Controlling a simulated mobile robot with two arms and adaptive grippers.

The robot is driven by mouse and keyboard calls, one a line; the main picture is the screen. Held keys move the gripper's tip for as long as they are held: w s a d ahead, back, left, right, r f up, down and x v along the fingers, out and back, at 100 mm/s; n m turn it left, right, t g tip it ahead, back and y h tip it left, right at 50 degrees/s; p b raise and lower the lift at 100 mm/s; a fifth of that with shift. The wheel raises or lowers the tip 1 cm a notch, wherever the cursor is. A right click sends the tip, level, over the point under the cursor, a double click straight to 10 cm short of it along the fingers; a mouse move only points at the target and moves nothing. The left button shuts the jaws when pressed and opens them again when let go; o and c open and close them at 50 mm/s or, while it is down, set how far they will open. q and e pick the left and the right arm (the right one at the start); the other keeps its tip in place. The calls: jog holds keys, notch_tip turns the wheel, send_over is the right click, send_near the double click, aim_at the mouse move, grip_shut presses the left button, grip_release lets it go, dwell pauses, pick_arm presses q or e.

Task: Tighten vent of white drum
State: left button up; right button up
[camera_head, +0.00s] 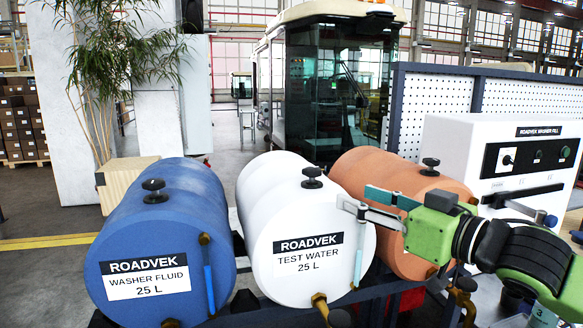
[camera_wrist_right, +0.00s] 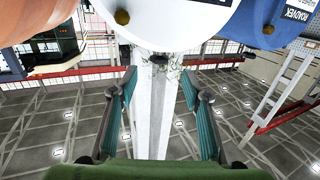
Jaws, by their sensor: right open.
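The white drum (camera_head: 255,215) lies on its side between the blue and orange drums, with a label reading TEST WATER 25 L. Its vent (camera_head: 312,178) is a black knob on top near the front end. My right gripper (camera_head: 356,198) is open and empty, in front of the drum's right side, with its fingers pointing left. It appears apart from the vent, to the right of and below it in the picture. The right wrist view shows the open fingers (camera_wrist_right: 158,82) with the white drum's end (camera_wrist_right: 165,25) beyond them, upside down. The vent is hidden there. My left gripper is out of view.
The blue drum (camera_head: 165,220) and orange drum (camera_head: 385,180) flank the white one, each with a similar black vent. A white washer-fill unit (camera_head: 500,150) stands at the right. Taps (camera_head: 320,302) stick out at the drums' lower fronts. The space above the drums is clear.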

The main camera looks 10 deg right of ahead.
aim_at(319, 173)
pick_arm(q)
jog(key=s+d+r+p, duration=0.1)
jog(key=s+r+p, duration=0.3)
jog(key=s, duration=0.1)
pick_arm(e)
jog(key=w+a, duration=0.1)
jog(key=w, duration=0.1)
jog(key=w+a+r+p, duration=0.1)
jog(key=w, duration=0.2)
jog(key=w+a+r+p, duration=0.1)
jog(key=w, duration=0.2)
jog(key=shift+w+a+r, duration=0.1)
jog(key=shift+a, duration=0.15)
jog(key=p+x, duration=0.1)
jog(key=x, duration=0.2)
jog(key=shift+p, duration=0.3)
jog(key=shift+w+a+f, duration=0.15)
jog(key=shift+w+f, duration=0.1)
jog(key=shift+w, duration=0.1)
jog(key=c, duration=1.1)
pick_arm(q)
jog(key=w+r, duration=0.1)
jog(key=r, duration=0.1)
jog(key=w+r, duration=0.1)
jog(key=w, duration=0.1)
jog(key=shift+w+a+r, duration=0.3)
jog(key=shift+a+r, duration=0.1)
